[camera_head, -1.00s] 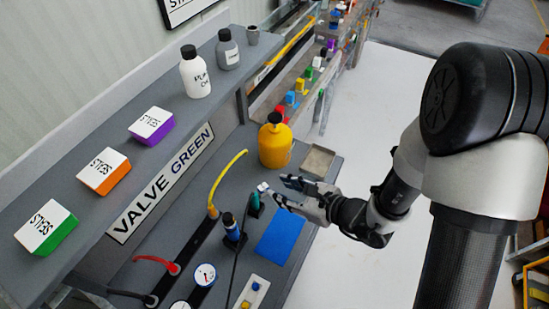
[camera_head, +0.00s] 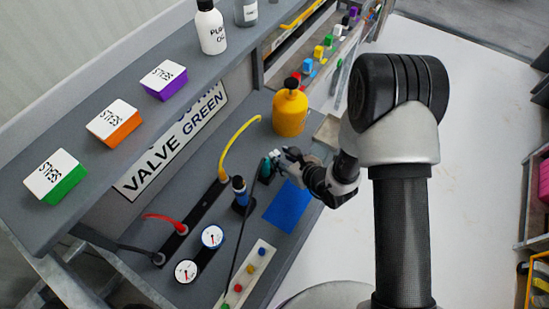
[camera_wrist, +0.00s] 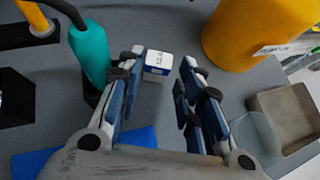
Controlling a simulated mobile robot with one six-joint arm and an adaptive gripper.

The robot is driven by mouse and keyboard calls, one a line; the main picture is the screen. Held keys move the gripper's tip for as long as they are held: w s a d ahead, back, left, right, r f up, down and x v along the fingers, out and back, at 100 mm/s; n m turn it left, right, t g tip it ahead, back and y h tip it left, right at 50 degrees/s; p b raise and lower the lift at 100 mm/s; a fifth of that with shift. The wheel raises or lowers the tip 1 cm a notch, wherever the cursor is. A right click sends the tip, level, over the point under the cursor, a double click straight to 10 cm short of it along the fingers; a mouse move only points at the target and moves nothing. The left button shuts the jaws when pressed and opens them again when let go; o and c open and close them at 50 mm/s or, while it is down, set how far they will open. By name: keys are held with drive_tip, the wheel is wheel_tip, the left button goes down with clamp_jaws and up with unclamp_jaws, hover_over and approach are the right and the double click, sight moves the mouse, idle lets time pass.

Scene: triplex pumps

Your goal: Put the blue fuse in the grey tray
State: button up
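The blue fuse (camera_wrist: 157,64) is a small block with a white labelled top and a blue side, standing on the grey bench in the wrist view. My gripper (camera_wrist: 163,68) is open; the fuse shows in the gap between its fingertips, with no clear contact. In the head view my gripper (camera_head: 275,158) is low over the bench beside the teal tool, and I cannot make out the fuse there. The grey tray (camera_wrist: 260,100) is a shallow, empty square tray at the right in the wrist view; in the head view the tray (camera_head: 329,130) is partly behind my arm.
A teal-handled tool (camera_wrist: 88,52) stands close to the left finger. A yellow bottle (camera_head: 290,112) stands behind, between fuse and tray. A blue mat (camera_head: 287,208) lies in front. A translucent round shape (camera_wrist: 254,138) overlaps the tray's near side.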

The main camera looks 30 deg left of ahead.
sight(275, 154)
drive_tip(key=shift+b+x, duration=0.8)
drive_tip(key=shift+x, duration=1.95)
drive_tip(key=shift+r, duration=0.1)
drive_tip(key=shift+c, duration=0.2)
drive_tip(key=c, duration=0.7)
drive_tip(key=shift+o, duration=0.2)
drive_tip(key=shift+r, duration=0.1)
